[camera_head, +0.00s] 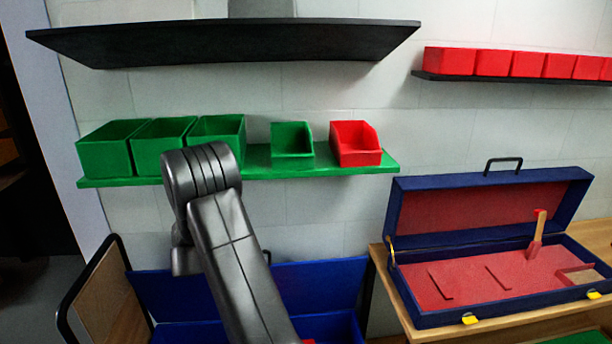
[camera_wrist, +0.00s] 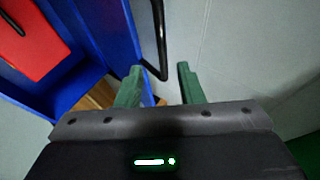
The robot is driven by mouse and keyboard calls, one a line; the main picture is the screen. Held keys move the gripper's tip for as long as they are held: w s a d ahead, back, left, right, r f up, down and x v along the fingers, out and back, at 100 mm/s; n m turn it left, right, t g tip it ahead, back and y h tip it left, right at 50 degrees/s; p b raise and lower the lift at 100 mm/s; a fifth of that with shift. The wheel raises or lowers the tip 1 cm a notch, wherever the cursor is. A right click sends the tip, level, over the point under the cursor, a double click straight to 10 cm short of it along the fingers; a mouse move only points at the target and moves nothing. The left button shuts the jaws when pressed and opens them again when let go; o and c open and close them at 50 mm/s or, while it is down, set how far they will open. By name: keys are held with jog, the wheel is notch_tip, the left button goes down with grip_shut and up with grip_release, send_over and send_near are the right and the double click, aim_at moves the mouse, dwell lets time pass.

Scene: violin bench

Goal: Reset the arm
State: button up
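My gripper (camera_wrist: 158,85) shows in the wrist view as two green fingers set well apart. It is open, with nothing between the fingertips. In the head view my dark grey arm rises from the bottom centre and bends in front of the green shelf; the gripper itself cannot be made out there.
A green shelf (camera_head: 350,170) bears green bins (camera_head: 292,139) and a red bin (camera_head: 356,144). A black shelf (camera_head: 230,40) hangs above. An open blue case (camera_head: 490,310) with red lining stands on a wooden bench (camera_head: 440,334) at right. A blue container (camera_head: 320,285) sits behind my arm.

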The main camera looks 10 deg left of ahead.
jog(key=p+x, duration=0.1)
jog(key=x, duration=1)
jog(key=shift+w+f, duration=0.1)
jog(key=shift+w, duration=0.1)
jog(key=shift+s, duration=0.25)
jog(key=shift+d, duration=0.15)
